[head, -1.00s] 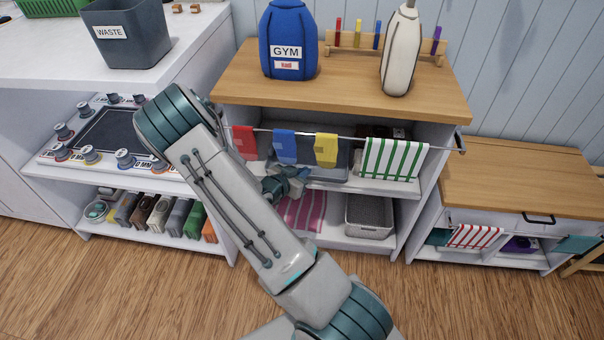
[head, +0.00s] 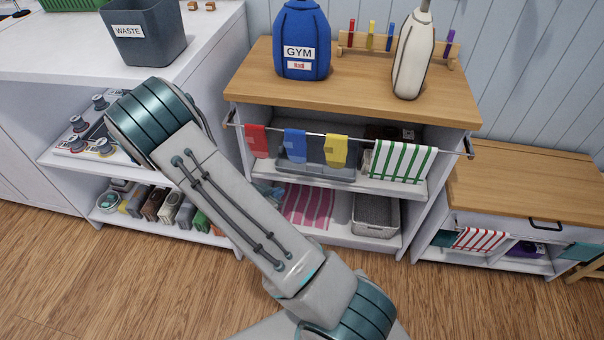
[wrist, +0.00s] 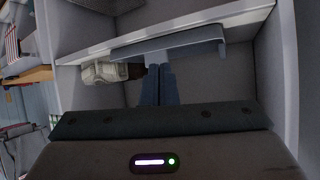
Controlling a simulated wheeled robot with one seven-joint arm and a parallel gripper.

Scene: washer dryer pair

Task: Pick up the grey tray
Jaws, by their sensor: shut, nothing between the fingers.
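The grey tray (head: 318,172) lies on the upper shelf of the middle cabinet, behind the hanging cloths, with its front side showing at the shelf edge. In the wrist view a blue-grey tray edge (wrist: 170,41) runs along the pale shelf board. My gripper (wrist: 158,72) is shut and empty, its fingers together and pointing at the tray edge; whether they touch it I cannot tell. In the head view only a small part of my gripper (head: 268,190) shows past my arm, low at the left of the cabinet opening.
Red, blue (head: 295,146), yellow and green-striped (head: 402,161) cloths hang from a rail (head: 352,138) across the cabinet front. Below are a pink striped cloth (head: 308,205) and a grey basket (head: 376,215).

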